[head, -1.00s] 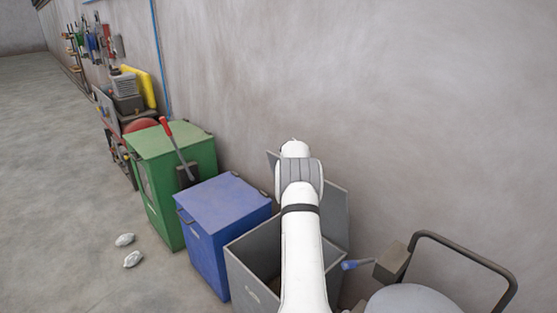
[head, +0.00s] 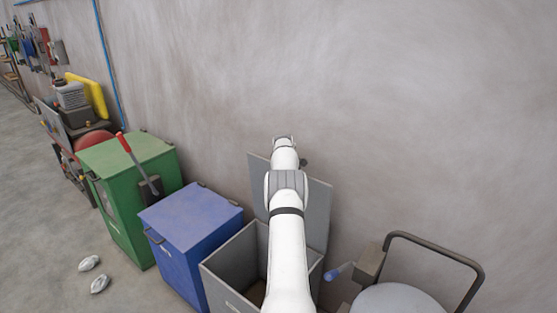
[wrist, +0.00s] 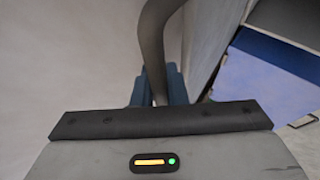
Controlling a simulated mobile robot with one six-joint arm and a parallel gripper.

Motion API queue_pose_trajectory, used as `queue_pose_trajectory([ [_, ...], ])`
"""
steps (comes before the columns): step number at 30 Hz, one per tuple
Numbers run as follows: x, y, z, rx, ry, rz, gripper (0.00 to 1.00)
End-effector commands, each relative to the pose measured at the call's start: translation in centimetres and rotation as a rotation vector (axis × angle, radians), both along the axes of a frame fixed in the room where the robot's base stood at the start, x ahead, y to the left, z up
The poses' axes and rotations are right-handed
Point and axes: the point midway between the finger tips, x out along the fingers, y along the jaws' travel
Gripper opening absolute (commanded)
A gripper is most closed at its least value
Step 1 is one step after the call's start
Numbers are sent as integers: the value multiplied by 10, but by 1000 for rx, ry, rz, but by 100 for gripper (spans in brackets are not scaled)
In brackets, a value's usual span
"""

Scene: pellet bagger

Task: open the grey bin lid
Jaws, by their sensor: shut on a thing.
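The grey bin (head: 230,272) stands in the head view with its mouth open. Its grey lid (head: 318,205) is raised, standing steeply at the back of the bin near the wall. My arm crosses in front of the bin and lid and hides part of both. In the wrist view my gripper (wrist: 158,92) has its blue fingers shut on the dark curved lid handle (wrist: 151,45). The lid's pale panel (wrist: 207,45) runs beside it. The fingertips are hidden in the head view.
A blue bin (head: 190,220) with a closed lid stands close on the left, and a green bin (head: 125,160) with a red-handled lever stands beyond it. A cart-like frame (head: 440,252) and a blue-gripped lever (head: 338,271) are at the right. The wall (head: 400,110) is close behind.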

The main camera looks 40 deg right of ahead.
Motion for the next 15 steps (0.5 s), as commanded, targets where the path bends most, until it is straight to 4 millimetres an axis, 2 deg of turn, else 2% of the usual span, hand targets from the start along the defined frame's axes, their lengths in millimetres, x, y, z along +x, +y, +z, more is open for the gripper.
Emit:
queue_pose_trajectory([
  [1,-8,-1,-17,20,23,-6,0],
  [11,-2,4,-17,20,23,2,0],
  [12,-2,4,-17,20,23,2,16],
  [15,0,5,-15,18,21,4,24],
])
